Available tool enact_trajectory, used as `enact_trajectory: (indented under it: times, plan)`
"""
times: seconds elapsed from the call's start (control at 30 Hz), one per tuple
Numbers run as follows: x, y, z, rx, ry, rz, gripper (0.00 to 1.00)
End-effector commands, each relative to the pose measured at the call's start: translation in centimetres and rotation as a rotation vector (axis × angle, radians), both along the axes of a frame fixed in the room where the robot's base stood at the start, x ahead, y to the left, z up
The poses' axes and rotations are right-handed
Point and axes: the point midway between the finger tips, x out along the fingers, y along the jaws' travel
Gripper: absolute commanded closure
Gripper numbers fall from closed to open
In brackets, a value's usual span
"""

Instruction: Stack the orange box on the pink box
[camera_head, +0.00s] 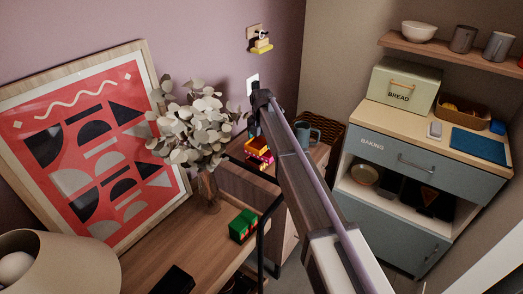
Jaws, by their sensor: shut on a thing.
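The orange box (258,145) is small and shows at the centre of the view, just under my gripper (254,133). The fingers are dark and point down, and they are shut on the orange box. The pink box (265,158) shows directly below the orange box, over the wooden top. The two look very close together. I cannot tell whether they touch, and the fingertips are too small to make out.
A vase of pale leaves (200,130) stands close on the left. A blue-grey mug (306,133) and a woven basket (326,128) are on the right. A green box with red (243,226) lies on the nearer table. A lamp (55,265) stands at the lower left.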

Motion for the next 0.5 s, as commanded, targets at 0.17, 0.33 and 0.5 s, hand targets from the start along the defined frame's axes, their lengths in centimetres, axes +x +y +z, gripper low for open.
enact_trajectory:
  times: [0.17,0.33,0.5]
  plan:
    - [0.01,0.01,-1.63,0.0,0.0,0.0,0.52]
    - [0.0,0.0,-1.72,0.0,0.0,0.0,0.52]
    - [-0.01,0.01,-1.83,0.0,0.0,0.0,0.15]
